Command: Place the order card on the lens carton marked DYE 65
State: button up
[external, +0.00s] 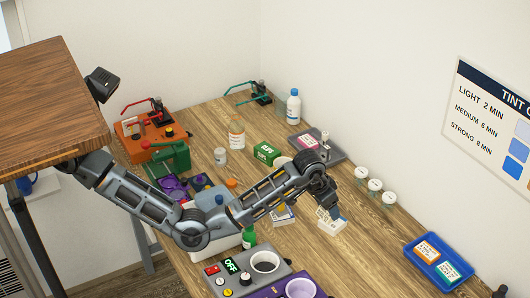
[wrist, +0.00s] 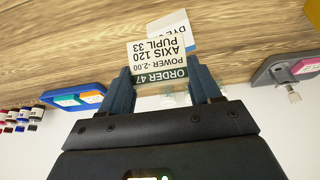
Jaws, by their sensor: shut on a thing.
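The white order card (wrist: 158,58), with a dark green band reading ORDER 47 and the lines POWER -2.00, AXIS 120, PUPIL 33, is held between the fingers of my gripper (wrist: 161,84). It appears upside down in the wrist view. Just beyond it, partly hidden by the card, is a white carton with a light blue part (wrist: 176,23); only DYE and part of a further character can be read. In the external view my gripper (external: 327,205) points down just above a white carton (external: 329,226); card and carton are hard to separate there.
Another small carton (external: 283,217) stands left of my gripper. Several white-lidded jars (external: 375,185) line the wall side. A blue tray (external: 462,283) with orange and green packs lies at right. A grey tray (external: 337,157) is behind. A control box with a cup (external: 238,284) is in front.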

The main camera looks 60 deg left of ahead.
jog(key=shift+w+a+f, duration=1.05)
jog(key=shift+w+a, duration=0.05)
jog(key=shift+w, duration=0.1)
jog(key=shift+f+p, duration=0.35)
jog(key=shift+f, duration=1.55)
jog(key=shift+f, duration=0.15)
jog(key=o, duration=1)
jog(key=v, duration=1.2)
